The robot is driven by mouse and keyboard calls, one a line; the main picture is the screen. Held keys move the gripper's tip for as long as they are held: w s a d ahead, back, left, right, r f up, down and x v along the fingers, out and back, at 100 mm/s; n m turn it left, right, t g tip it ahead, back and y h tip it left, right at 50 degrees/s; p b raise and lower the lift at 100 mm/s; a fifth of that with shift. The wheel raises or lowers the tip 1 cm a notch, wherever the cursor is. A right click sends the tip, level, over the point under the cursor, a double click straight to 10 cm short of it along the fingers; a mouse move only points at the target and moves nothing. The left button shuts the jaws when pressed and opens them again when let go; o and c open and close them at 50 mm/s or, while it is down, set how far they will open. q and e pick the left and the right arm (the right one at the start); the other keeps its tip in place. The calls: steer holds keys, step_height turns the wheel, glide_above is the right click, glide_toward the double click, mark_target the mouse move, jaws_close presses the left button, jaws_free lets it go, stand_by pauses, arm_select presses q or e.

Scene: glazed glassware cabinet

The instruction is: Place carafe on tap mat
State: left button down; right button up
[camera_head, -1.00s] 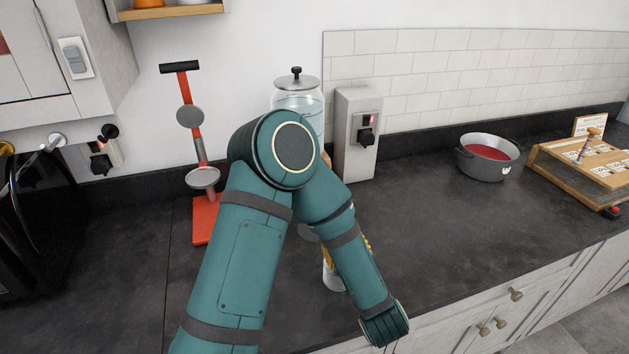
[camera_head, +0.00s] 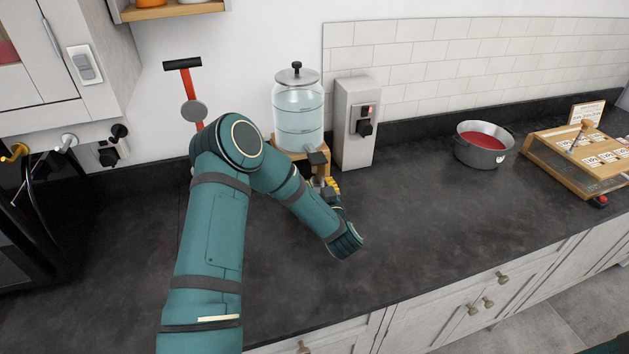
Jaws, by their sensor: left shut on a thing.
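My left gripper (camera_head: 330,187), with yellow parts, is in front of the glass drink dispenser (camera_head: 298,112), close to its wooden stand and just below the dark tap (camera_head: 317,159). My teal forearm and wrist cover most of the gripper. It is shut on the carafe, of which I can make out almost nothing behind the wrist. I cannot tell whether the carafe touches the counter. The tap mat does not show; the area under the tap is hidden by my arm. My right gripper is not in view.
A grey box with a black switch (camera_head: 357,124) stands right of the dispenser. A red stand (camera_head: 187,80) rises behind my elbow. A pot of red liquid (camera_head: 483,146) and a wooden rack (camera_head: 580,160) are at the right. The dark counter (camera_head: 430,215) between is clear.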

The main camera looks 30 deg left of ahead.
arm_select(q)
steer(key=x, duration=0.3)
steer(key=shift+s, duration=0.1)
steer(key=shift+f, duration=0.3)
steer(key=shift+d, duration=0.1)
steer(key=shift+f, duration=0.15)
steer(key=c, duration=0.6)
jaws_free()
